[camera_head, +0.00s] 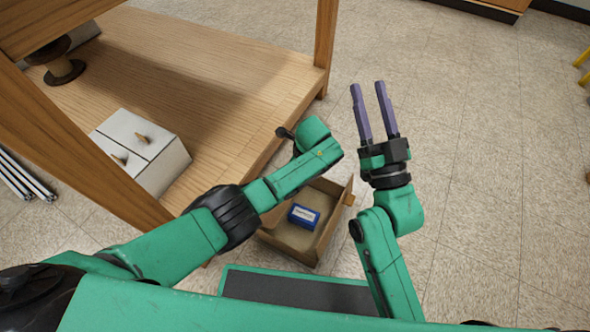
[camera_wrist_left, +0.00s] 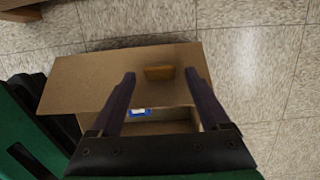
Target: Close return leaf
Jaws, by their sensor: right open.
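In the left wrist view a flat brown panel (camera_wrist_left: 95,75) covers part of the opening, and the handle (camera_wrist_left: 160,72) appears beyond the fingers; I cannot tell which part is the return leaf. My left gripper (camera_wrist_left: 160,80) is open and empty above the box; its fingers are hidden in the head view. My right gripper (camera_head: 371,98) is open and empty, right of the box, pointing away.
A wooden table (camera_head: 190,75) with thick posts fills the upper left. On it are a white box (camera_head: 150,160) with two knobs and a dark spool (camera_head: 62,70). Metal bars (camera_head: 25,178) lie at far left. The tiled floor (camera_head: 470,150) on the right is clear.

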